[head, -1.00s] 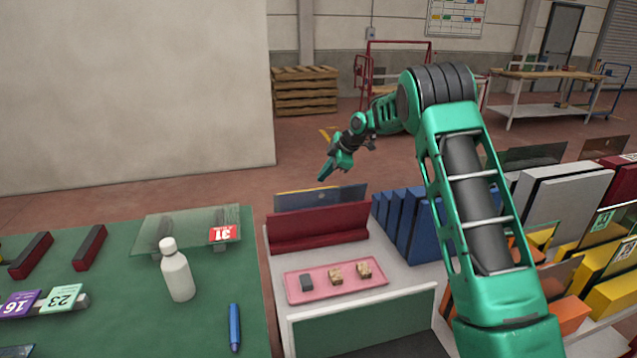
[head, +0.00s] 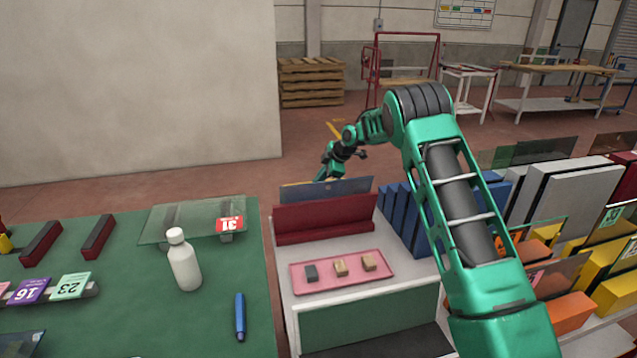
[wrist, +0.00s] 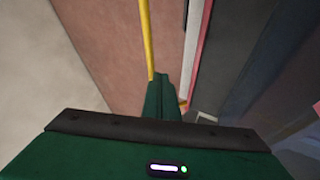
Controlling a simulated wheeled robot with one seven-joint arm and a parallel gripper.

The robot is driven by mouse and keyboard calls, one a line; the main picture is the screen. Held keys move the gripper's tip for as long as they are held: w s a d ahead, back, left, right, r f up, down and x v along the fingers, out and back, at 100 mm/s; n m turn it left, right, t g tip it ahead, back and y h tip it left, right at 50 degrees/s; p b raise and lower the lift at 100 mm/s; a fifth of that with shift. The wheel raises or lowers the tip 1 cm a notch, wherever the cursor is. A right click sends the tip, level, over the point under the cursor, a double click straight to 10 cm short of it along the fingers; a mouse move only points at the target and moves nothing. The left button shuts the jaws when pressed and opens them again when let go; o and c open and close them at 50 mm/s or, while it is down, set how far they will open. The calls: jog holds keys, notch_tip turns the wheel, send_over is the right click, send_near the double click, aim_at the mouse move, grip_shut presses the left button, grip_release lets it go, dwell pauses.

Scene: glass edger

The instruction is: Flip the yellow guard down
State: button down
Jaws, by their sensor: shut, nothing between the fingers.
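I cannot pick out the yellow guard for certain in either view. A small yellow piece (head: 5,243) is cut off by the left edge of the head view, and I cannot tell what it is. My gripper (head: 326,172) is beyond the dark red rack, above or behind the upright glass sheet (head: 345,187). Its tips are partly hidden there. In the wrist view my gripper (wrist: 159,80) shows its fingers together and empty, pointing down toward the floor.
The dark red rack (head: 320,220) and pink tray (head: 342,271) with small blocks sit on the white stand. Blue racks (head: 398,205) are beside my arm. The green table (head: 120,315) holds a white bottle (head: 184,262). A yellow floor line (wrist: 147,35) crosses the wrist view.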

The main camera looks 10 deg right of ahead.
jog(key=shift+w, duration=0.1)
jog(key=w+f, duration=0.5)
jog(key=w, duration=0.1)
dwell(0.8)
jog(key=shift+f, duration=0.1)
jog(key=shift+w+d, duration=0.1)
dwell(0.5)
jog(key=w+d+r, duration=0.2)
jog(key=d+r, duration=0.1)
jog(key=r, duration=0.6)
jog(key=shift+w+d, duration=0.2)
jog(key=shift+d, duration=0.05)
jog(key=shift+f, duration=0.1)
